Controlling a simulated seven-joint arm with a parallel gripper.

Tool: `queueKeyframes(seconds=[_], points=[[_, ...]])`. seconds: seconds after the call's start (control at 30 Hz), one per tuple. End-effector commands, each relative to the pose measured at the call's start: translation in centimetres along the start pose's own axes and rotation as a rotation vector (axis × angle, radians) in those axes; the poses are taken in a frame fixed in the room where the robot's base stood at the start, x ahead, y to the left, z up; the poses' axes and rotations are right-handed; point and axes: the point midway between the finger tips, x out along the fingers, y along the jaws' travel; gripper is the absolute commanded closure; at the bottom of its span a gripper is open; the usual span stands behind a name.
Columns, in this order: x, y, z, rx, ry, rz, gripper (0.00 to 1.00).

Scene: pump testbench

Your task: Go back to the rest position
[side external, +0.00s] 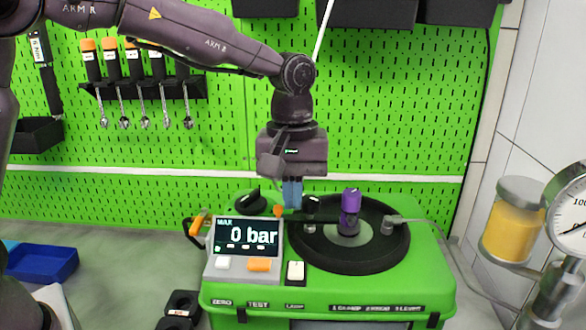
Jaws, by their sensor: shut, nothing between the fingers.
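My gripper (292,194) points straight down over the back of the green pump testbench (225,291). Its blue fingers are shut with nothing between them. The fingertips are just left of the black round plate (349,262) on the bench top; I cannot tell whether they touch anything. A purple-topped part (350,205) stands upright on the plate, right of my gripper and apart from it. The display (246,238) on the bench reads MAX 0 bar.
A black knob (249,198) and an orange-handled lever (199,222) are at the bench's left. A pressure gauge (570,208) and a jar of yellow liquid (513,226) are at the right. A blue tray (42,262) lies at the left.

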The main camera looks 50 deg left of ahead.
Motion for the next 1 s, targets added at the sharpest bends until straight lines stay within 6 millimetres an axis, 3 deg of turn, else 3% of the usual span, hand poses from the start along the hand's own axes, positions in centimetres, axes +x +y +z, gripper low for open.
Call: queueKeyframes(seconds=[0.1, 0.3, 0.43, 0.53, 0.77, 1.0], points=[[-2.2, 0.0, -0.1, -0.002, 0.003, 0.003, 1.0], [-3.9, 0.0, -0.1, 0.004, 0.002, 0.002, 1.0], [-4.1, 0.2, -0.3, 0.083, 0.011, 0.012, 1.0], [-2.6, -0.5, -0.1, 0.207, 0.01, -0.001, 1.0], [-3.4, -5.9, 1.4, 0.521, 0.08, 0.042, 1.0], [-4.9, -13.3, 3.6, 0.761, 0.226, 0.096, 1.0]])
